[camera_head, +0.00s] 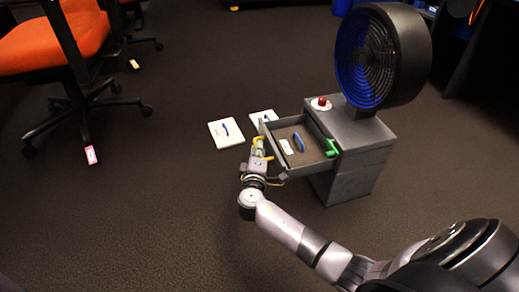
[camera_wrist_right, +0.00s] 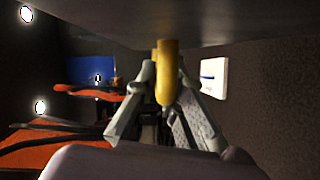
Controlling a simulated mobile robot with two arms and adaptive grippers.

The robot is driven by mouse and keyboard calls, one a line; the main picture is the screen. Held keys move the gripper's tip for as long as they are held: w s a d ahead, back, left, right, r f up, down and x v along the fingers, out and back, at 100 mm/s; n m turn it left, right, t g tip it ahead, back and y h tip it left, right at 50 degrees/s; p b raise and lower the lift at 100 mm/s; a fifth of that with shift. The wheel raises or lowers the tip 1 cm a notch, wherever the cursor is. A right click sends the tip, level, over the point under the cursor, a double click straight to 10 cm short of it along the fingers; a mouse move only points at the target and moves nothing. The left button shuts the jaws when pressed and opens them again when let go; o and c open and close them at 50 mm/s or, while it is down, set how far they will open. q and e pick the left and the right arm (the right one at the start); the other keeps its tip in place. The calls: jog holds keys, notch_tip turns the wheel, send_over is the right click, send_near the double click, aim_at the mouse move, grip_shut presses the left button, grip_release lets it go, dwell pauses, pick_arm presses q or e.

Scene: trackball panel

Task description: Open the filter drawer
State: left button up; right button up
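The filter drawer (camera_head: 291,165) is pulled out from the left side of the grey cabinet (camera_head: 350,185). Inside it lie a blue curved handle-like piece (camera_head: 299,142) and a white label (camera_head: 286,146). My right gripper (camera_head: 258,153) is at the drawer's outer front, by its yellow handle (camera_head: 258,141). In the right wrist view, the two fingers of my right gripper (camera_wrist_right: 165,85) close in on either side of the yellow handle (camera_wrist_right: 165,72), under the drawer's grey surface (camera_wrist_right: 200,20). My left gripper is not in view.
A large fan with a blue inside (camera_head: 385,58) stands on the cabinet beside a red button (camera_head: 320,103). A green piece (camera_head: 331,147) is at the drawer's right edge. White panels (camera_head: 225,133) lie on the floor.

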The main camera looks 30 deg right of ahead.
jog(key=o, duration=0.4)
jog(key=shift+o, duration=0.2)
